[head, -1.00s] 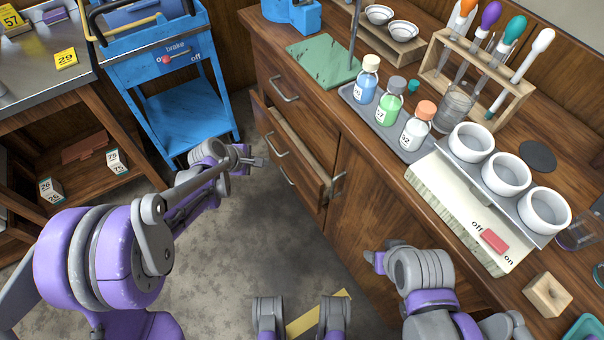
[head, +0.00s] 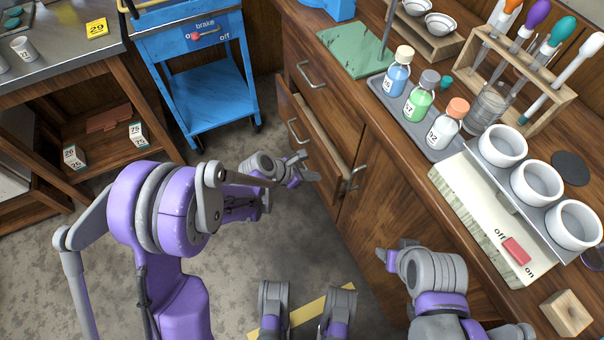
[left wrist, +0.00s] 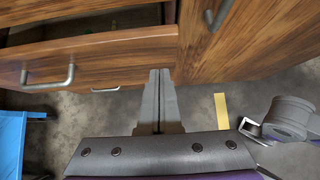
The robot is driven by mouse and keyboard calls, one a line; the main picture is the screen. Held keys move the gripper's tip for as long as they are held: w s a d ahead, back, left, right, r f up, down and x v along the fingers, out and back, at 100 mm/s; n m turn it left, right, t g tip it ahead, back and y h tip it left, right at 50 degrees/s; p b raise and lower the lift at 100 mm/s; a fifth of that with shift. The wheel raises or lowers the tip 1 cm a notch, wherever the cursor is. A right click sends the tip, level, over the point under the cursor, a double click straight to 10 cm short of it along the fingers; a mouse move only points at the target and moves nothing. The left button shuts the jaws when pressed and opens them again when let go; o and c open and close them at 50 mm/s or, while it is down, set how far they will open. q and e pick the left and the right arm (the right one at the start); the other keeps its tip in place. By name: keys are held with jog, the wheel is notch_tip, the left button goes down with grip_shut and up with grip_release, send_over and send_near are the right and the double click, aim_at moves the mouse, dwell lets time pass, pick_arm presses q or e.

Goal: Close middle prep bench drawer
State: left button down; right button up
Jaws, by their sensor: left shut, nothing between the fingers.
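The middle prep bench drawer (head: 294,118) stands partly pulled out, its inside showing behind the front. In the left wrist view its wooden front (left wrist: 110,58) with a metal bar handle fills the upper left. My left gripper (head: 306,160) is shut and empty, close to the drawer front near its cabinet-door end. In the left wrist view the closed fingers (left wrist: 159,74) reach up to the lower right part of the front; I cannot tell whether they touch it. My right gripper (head: 386,256) is low beside the bench door, its fingers unclear.
The upper drawer (head: 310,82) is shut. A cabinet door (head: 375,190) with a bar handle adjoins the middle drawer on the right. A blue cart (head: 205,95) stands to the left. Bottles on a tray (head: 436,148) and white cups stand on the bench top. Grey floor lies open between.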

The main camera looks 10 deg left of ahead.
aim_at(333, 172)
pick_arm(q)
jog(key=shift+w+d, duration=0.55)
jog(key=shift+d, duration=0.35)
jog(key=shift+w+d, duration=0.5)
jog(key=shift+d, duration=0.35)
jog(key=shift+d, duration=0.1)
jog(key=w+d, duration=0.1)
jog(key=d, duration=0.1)
jog(key=w+d+b, duration=0.1)
jog(key=d, duration=0.1)
jog(key=shift+w, duration=0.3)
jog(key=shift+d+r, duration=0.1)
